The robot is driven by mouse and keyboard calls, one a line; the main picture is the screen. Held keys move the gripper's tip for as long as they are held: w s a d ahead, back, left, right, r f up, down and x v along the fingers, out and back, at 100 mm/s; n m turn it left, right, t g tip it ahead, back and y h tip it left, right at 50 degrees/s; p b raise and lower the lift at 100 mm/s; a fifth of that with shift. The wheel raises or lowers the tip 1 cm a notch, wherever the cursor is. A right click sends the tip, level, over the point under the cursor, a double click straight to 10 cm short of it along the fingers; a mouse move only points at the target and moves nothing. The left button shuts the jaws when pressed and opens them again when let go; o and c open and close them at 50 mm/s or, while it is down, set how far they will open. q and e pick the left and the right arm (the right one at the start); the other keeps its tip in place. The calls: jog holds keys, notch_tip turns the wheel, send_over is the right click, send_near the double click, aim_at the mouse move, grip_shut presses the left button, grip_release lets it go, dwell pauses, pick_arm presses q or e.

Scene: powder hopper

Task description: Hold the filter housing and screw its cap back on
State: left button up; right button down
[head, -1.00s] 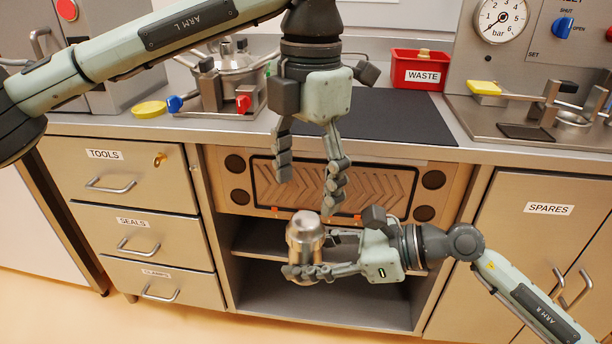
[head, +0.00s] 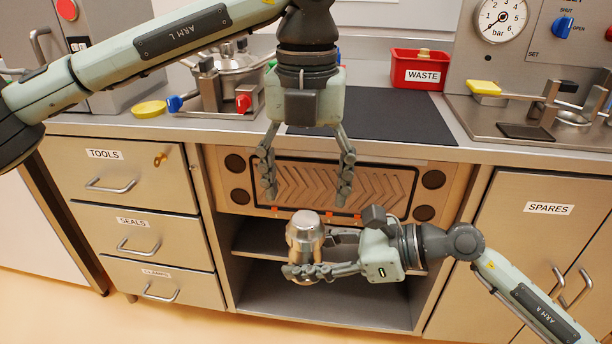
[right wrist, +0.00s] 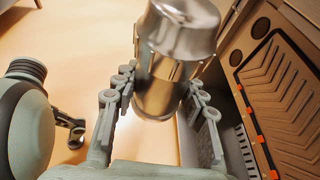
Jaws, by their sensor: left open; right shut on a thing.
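The filter housing (head: 302,258) is a metal cylinder held upright in front of the open shelf. Its cap (head: 305,222), a wider silvery top, sits on the housing's upper end. Whether it is threaded tight cannot be told. My right gripper (head: 310,262) is shut around the housing's body from the right. The right wrist view shows the fingers on both sides of the housing (right wrist: 160,88), with the shiny cap (right wrist: 182,28) beyond them. My left gripper (head: 307,190) points down, open and empty, a short way above the cap and not touching it.
Drawers (head: 125,185) stand left of the open shelf, a SPARES cupboard (head: 535,230) right.

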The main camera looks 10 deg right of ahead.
aim_at(306, 217)
pick_arm(q)
notch_tip(306, 217, down, 7)
jog(key=shift+r, duration=0.1)
dwell(0.4)
jog(key=c, duration=1.2)
jog(key=m, duration=0.4)
jog(key=shift+m, duration=0.3)
jog(key=m, duration=0.9)
jog(key=shift+m, duration=0.4)
jog(key=m, duration=0.4)
jog(key=o, duration=1.3)
jog(key=shift+o, duration=0.2)
